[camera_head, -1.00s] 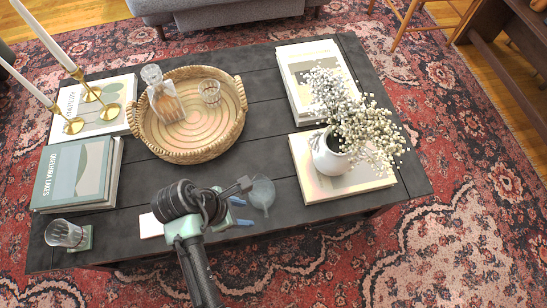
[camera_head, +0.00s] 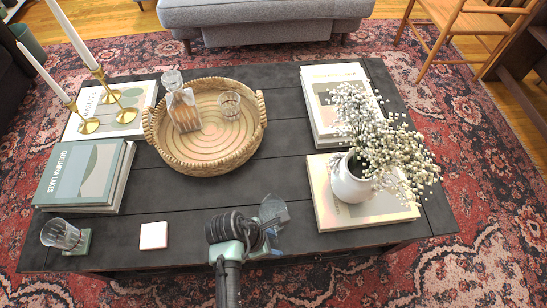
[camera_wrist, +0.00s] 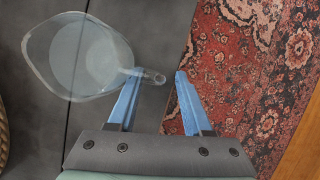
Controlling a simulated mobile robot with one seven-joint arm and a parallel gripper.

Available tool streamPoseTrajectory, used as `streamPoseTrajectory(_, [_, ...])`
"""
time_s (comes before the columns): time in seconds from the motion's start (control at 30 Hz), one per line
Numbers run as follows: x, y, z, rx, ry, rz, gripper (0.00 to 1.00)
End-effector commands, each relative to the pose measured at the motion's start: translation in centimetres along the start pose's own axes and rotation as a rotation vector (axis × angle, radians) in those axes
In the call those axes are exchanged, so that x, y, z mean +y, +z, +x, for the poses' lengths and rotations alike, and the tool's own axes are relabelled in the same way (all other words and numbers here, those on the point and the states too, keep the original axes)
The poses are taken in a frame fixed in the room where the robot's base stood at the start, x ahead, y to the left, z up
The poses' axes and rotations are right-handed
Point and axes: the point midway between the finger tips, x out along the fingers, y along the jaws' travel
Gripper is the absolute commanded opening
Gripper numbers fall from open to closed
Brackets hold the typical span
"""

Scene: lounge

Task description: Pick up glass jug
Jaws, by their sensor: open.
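The clear glass jug (camera_head: 273,212) is near the front edge of the dark coffee table, right of centre. In the wrist view the jug (camera_wrist: 84,58) shows at upper left, see-through, with its short handle pointing right. My gripper (camera_wrist: 159,80) is open, its two blue fingers apart, with the handle's end between the fingertips. Contact with the handle cannot be made out. In the head view my gripper (camera_head: 277,240) is at the jug's near side, and my dark wrist hides part of it.
On the table (camera_head: 190,207) are a woven tray (camera_head: 195,166) with a decanter (camera_head: 182,106) and a glass (camera_head: 229,104), books (camera_head: 80,174), a white vase (camera_head: 350,181) with flowers on books, a tilted glass (camera_head: 62,235) and a white coaster (camera_head: 154,236). Bare tabletop lies around the jug.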

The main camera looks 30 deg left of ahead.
Motion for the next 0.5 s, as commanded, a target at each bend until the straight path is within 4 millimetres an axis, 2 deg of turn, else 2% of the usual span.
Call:
streamPoseTrajectory(0.03, [0.02, -0.06, 0.59, 0.000, 0.000, 0.000, 0.50])
streamPoseTrajectory(0.23, [0.01, 0.02, 0.51, 0.000, 0.000, 0.000, 0.50])
streamPoseTrajectory(0.27, [0.01, 0.02, 0.51, 0.000, 0.001, 0.000, 0.46])
streamPoseTrajectory(0.5, [0.02, 0.01, 0.49, 0.000, 0.001, 0.000, 0.03])
